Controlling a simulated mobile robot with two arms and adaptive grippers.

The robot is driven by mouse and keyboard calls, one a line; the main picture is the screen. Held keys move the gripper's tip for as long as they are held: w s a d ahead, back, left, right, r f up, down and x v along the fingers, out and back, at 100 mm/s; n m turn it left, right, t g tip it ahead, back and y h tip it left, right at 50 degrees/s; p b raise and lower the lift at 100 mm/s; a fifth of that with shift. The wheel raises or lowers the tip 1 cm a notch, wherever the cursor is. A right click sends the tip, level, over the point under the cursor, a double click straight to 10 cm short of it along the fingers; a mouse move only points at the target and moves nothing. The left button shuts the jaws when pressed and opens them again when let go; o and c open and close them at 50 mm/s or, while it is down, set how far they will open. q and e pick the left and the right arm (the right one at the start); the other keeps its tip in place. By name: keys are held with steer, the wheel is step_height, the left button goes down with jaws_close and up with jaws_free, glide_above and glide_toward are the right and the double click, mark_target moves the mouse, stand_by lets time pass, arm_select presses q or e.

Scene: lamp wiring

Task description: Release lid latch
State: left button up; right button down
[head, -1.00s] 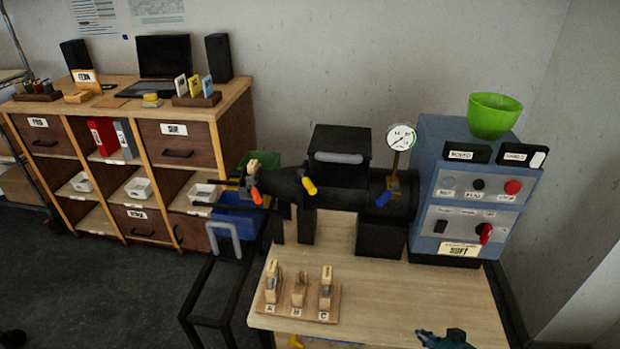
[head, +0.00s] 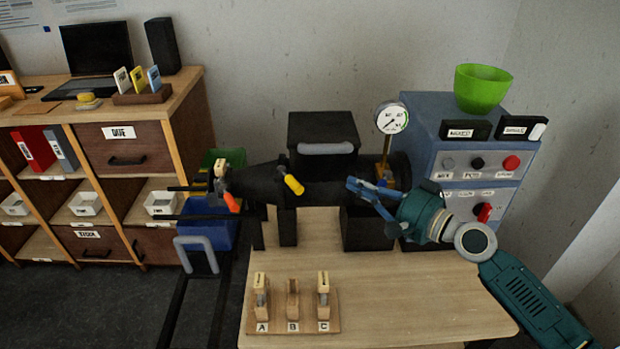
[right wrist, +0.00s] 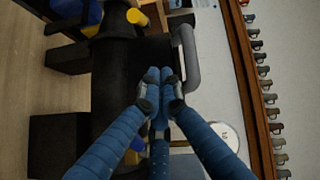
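The black cylindrical machine (head: 255,182) carries a boxy black lid (head: 318,131) with a grey handle (head: 325,149), which also shows in the right wrist view (right wrist: 187,55). A yellow lever (head: 293,184) sticks out at the lid's left, also in the right wrist view (right wrist: 136,16). The blue lever at the right is not distinguishable behind my fingers. My right gripper (head: 358,184) is in front of the body, below and right of the lid. In the right wrist view its blue fingertips (right wrist: 155,84) meet, with nothing visible between them. Contact with the machine is unclear. My left gripper is out of view.
A gauge (head: 391,118) stands right of the lid. A blue-grey control box (head: 425,135) bears a green bowl (head: 483,88). A wooden stand (head: 292,325) labelled A, B, C is at the table's front left. The tabletop (head: 400,300) front right is clear below my arm.

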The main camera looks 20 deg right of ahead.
mark_target(291, 181)
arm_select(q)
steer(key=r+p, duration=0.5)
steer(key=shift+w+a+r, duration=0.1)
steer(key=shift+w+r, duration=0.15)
arm_select(e)
steer(key=w+a+f, duration=0.2)
steer(key=w+a, duration=0.6)
steer(key=shift+a, duration=0.2)
steer(key=shift+w+f, duration=0.1)
steer(key=shift+f, duration=0.05)
arm_select(q)
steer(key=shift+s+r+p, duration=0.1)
steer(key=shift+p, duration=0.25)
